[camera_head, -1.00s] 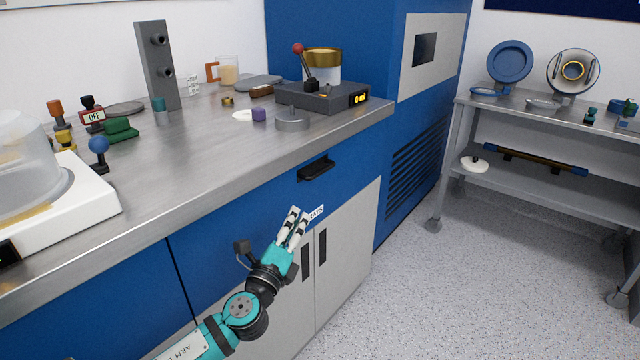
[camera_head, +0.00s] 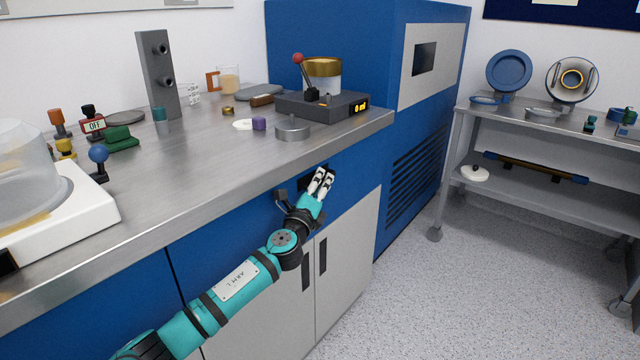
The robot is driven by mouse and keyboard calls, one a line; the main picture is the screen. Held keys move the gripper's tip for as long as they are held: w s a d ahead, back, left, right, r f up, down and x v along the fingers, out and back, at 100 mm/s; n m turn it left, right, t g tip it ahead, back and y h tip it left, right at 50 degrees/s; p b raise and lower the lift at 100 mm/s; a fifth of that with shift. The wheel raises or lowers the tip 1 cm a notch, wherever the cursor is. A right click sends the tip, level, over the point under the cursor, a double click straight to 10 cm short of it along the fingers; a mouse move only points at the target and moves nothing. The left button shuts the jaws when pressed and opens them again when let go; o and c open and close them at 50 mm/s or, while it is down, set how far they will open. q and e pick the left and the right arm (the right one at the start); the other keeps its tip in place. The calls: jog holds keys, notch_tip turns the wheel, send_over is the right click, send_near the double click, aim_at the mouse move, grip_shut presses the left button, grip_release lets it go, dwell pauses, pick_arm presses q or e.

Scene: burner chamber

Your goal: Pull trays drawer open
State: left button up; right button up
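The trays drawer has a blue front (camera_head: 352,165) under the steel worktop, at the middle of the head view. It looks flush with the cabinet. My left gripper (camera_head: 322,179) is up at this front, right where the dark drawer handle (camera_head: 306,184) is. Its two pale fingers point up and away from me and cover most of the handle. There is a narrow gap between the fingers, but whether they grip the handle cannot be seen. The TRAYS label is hidden behind my gripper. My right gripper is not in view.
The steel worktop (camera_head: 215,160) overhangs close above my gripper and carries several items, including a dark device (camera_head: 320,106) with a red-knobbed lever. Grey cabinet doors (camera_head: 345,250) lie below the drawer. The floor (camera_head: 450,290) to the right is clear up to a wheeled shelf (camera_head: 540,190).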

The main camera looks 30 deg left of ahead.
pick_arm(q)
grip_shut()
jog(key=shift+d, duration=0.1)
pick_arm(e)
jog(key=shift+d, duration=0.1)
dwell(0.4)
